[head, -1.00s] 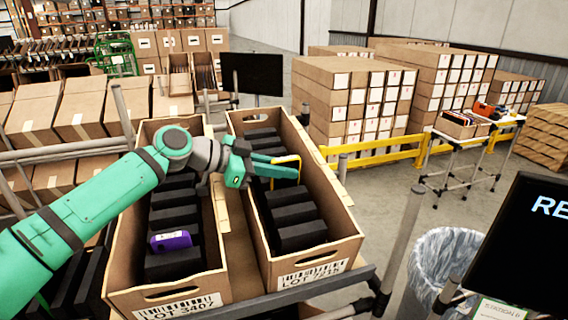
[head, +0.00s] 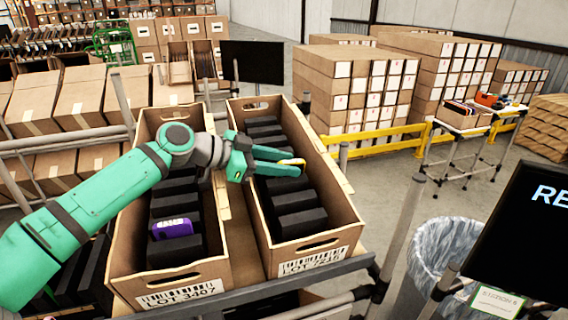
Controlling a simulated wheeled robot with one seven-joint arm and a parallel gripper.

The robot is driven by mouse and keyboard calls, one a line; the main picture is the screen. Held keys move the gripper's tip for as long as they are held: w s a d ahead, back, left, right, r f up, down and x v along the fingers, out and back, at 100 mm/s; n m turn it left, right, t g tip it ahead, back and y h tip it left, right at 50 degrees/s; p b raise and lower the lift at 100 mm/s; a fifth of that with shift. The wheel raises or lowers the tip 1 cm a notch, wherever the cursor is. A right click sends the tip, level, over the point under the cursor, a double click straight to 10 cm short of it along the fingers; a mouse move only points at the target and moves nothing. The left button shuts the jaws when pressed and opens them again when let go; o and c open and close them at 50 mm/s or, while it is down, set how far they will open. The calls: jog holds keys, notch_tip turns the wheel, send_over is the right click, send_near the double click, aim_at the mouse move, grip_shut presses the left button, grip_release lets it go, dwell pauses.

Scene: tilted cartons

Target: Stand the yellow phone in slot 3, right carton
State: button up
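The right carton (head: 330,242), labelled LOT and tilted, holds a row of black dividers. My gripper (head: 292,163) reaches into it from the left, about halfway along the row. Its two green fingers are closed around the yellow phone. Only a small yellow upper part of the phone (head: 293,161) shows between the fingertips; the rest is hidden by the fingers and dividers. I cannot tell which slot it is in or whether it touches the bottom.
The left carton (head: 205,272) stands beside the right one, with black dividers and a purple phone (head: 172,228) near its front. A grey rack post (head: 400,230) and a dark screen (head: 535,240) stand to the right.

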jog(key=v, duration=1.1)
jog(key=shift+d, duration=0.15)
notch_tip(320, 180, up, 7)
jog(key=s, duration=0.1)
dwell(0.7)
jog(key=shift+d+f, duration=0.15)
